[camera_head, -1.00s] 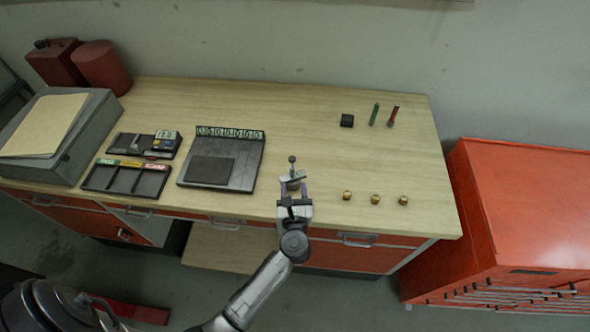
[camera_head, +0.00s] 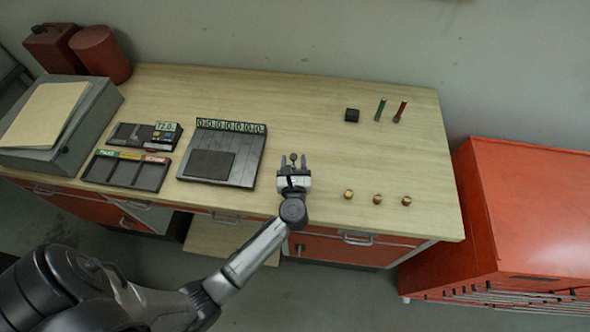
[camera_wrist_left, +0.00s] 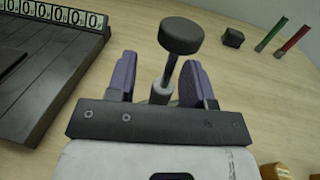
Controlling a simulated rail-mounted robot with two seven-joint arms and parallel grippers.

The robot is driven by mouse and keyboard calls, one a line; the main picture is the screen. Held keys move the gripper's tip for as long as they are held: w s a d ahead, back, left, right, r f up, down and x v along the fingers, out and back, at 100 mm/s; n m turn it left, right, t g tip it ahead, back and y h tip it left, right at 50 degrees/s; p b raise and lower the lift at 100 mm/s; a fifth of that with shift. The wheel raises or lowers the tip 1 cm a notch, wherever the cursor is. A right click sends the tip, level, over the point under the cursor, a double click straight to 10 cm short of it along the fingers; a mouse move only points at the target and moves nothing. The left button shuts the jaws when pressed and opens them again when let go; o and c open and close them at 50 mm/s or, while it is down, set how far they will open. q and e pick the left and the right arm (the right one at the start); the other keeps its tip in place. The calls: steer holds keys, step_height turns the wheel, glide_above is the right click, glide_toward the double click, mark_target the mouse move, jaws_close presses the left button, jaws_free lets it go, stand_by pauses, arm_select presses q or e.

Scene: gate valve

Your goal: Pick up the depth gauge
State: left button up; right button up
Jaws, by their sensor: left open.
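My left gripper (camera_head: 294,163) is open near the table's front edge, with its fingers pointing away from the edge. A small upright piece (camera_head: 293,157) with a thin stem and dark round knob stands between and just beyond the fingers. In the left wrist view its dark knob (camera_wrist_left: 181,35) and light grey base (camera_wrist_left: 161,92) show between the purple-lined fingers, with no clear grip on it. A small boxed device with a lit display (camera_head: 166,135) sits in the dark tray at left. I cannot tell for certain which of these is the depth gauge. My right gripper is not in view.
A dark board with a row of number tiles (camera_head: 232,126) lies left of the gripper. Several brass pieces lie right, including one brass piece (camera_head: 348,194). A black block (camera_head: 352,115), green stick (camera_head: 380,109) and red stick (camera_head: 399,112) stand farther back. The table between is clear.

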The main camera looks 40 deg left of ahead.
arm_select(q)
steer(key=shift+s, duration=0.1)
steer(key=shift+c, duration=1.1)
jaws_close()
steer(key=shift+r, duration=0.1)
step_height(320, 180, up, 10)
steer(key=p, duration=0.1)
steer(key=shift+p, duration=0.4)
steer(key=shift+f, duration=0.2)
stand_by(0.3)
